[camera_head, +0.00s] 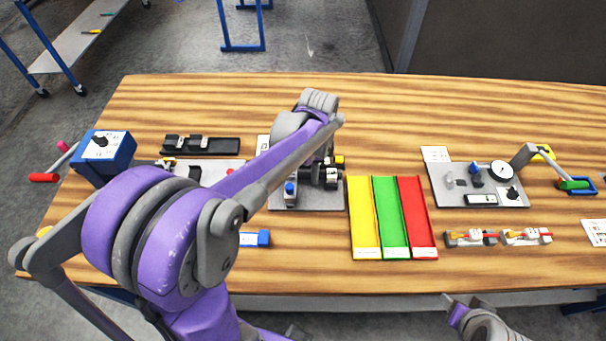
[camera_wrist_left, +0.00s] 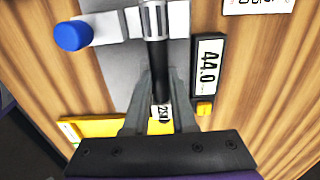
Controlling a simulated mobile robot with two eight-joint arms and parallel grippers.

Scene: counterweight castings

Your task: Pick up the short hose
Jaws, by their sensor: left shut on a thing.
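In the left wrist view, a short black hose (camera_wrist_left: 157,62) runs between the fingers of my left gripper (camera_wrist_left: 159,78), with a ribbed silver fitting at its far end and a small white label near the fingers. The fingers are shut on the hose. The fitting lies over a pale bracket on a grey plate (camera_wrist_left: 120,75); I cannot tell whether they touch. In the head view my left arm reaches over the table to this grey plate (camera_head: 300,203), and the arm hides most of the gripper and hose. My right gripper is not in view; only part of that arm shows at the bottom right.
Yellow, green and red trays (camera_head: 391,218) lie to the right. A gauge plate (camera_head: 450,198) stands beyond them. A blue box (camera_head: 105,152) is at the left.

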